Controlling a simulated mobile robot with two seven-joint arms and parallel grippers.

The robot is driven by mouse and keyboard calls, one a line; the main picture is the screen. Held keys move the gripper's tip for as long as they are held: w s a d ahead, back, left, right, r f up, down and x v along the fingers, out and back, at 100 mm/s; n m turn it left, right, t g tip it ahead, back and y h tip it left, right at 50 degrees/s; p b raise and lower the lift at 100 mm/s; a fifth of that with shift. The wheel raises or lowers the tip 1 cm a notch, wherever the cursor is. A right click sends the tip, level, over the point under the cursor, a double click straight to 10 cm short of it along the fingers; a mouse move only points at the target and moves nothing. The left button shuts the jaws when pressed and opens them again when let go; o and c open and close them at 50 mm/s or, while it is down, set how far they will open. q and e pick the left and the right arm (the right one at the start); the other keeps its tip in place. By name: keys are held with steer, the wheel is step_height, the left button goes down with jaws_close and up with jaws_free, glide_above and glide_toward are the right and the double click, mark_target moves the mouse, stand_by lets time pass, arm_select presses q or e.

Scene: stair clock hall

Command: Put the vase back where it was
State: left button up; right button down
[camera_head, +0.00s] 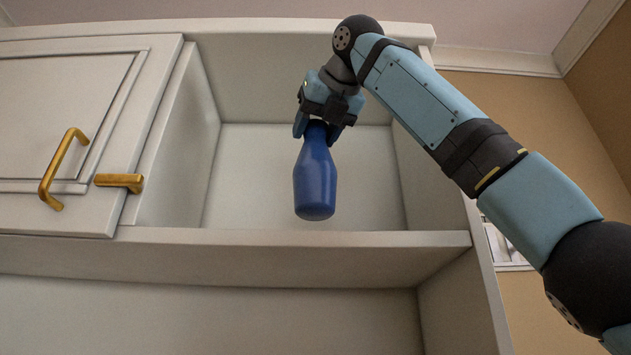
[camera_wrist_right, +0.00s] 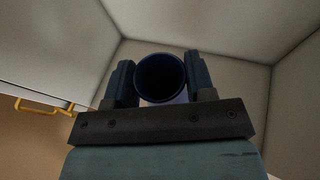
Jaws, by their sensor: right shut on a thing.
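The blue vase (camera_head: 315,183) hangs upright below my right gripper (camera_head: 318,128) in the head view, in front of the open cabinet compartment. The gripper is shut on the vase's neck, with one finger on each side. In the right wrist view, the vase's dark round mouth (camera_wrist_right: 161,77) shows between the two fingers of my right gripper (camera_wrist_right: 160,84). The vase's base appears just above the compartment's front shelf edge (camera_head: 400,240) in the picture. I cannot tell whether it touches anything. My left gripper is not in view.
The white cabinet has a door (camera_head: 60,130) at left with brass handles (camera_head: 62,168). The compartment's side walls stand left and right of the vase, and its inside looks otherwise empty. A lower compartment (camera_head: 200,315) lies below the shelf edge. A tan wall (camera_head: 560,120) is at right.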

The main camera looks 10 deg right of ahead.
mark_target(322, 142)
step_height(322, 142, down, 4)
steer(key=shift+w+f, duration=0.1)
steer(key=shift+w+d+f, duration=0.1)
steer(key=shift+d+f, duration=0.05)
steer(key=shift+w, duration=0.1)
steer(key=shift+f, duration=0.15)
steer(key=c, duration=0.7)
jaws_free()
steer(key=shift+c, duration=0.2)
steer(key=shift+o, duration=1.3)
